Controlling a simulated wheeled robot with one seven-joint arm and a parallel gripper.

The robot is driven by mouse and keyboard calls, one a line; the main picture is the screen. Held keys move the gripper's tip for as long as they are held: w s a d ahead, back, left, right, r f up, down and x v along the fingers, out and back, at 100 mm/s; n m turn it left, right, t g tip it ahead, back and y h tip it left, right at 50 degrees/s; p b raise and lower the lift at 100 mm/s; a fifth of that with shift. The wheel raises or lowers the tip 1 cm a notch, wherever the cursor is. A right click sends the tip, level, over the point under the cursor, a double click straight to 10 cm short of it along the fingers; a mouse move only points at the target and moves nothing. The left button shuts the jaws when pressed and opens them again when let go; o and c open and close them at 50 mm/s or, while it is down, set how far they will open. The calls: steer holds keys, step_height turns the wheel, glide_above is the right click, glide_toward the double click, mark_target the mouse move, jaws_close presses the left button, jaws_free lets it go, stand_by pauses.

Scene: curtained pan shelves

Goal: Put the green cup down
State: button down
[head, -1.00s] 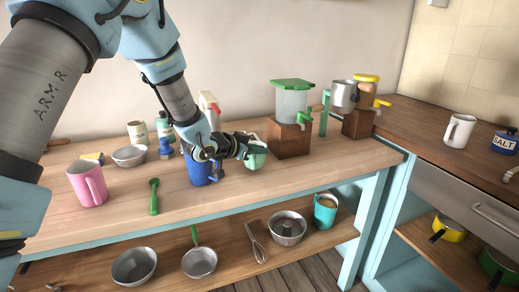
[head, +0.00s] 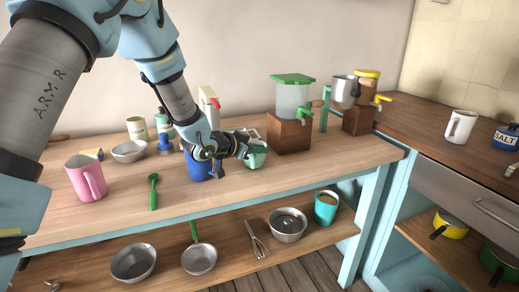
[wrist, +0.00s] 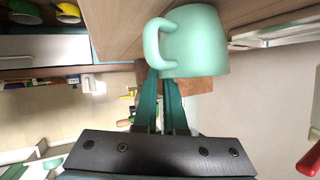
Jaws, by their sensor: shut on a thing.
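The mint-green cup (head: 257,158) is at the gripper's tip, over the back part of the wooden table and left of the green-lidded dispenser. In the wrist view the cup (wrist: 200,42) fills the top middle, with its handle (wrist: 152,42) on the left side. My gripper (head: 243,150) is shut on the cup; its two teal fingers (wrist: 162,95) reach the cup near its handle. The fingertips are partly hidden by the cup. I cannot tell whether the cup's base touches the tabletop.
A blue mug (head: 198,166) stands close, partly behind my gripper. The green-lidded dispenser (head: 291,100) on its wooden block (head: 290,136) is just right of the cup. The table front right of the spoon is clear.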

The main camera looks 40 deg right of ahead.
steer(key=shift+f, duration=0.25)
stand_by(0.3)
steer(key=c, duration=0.9)
jaws_free()
steer(key=shift+c, duration=0.4)
steer(key=c, duration=0.3)
steer(key=shift+c, duration=0.2)
steer(key=shift+v, duration=2.4)
steer(key=p+v, duration=0.4)
steer(key=v, duration=0.8)
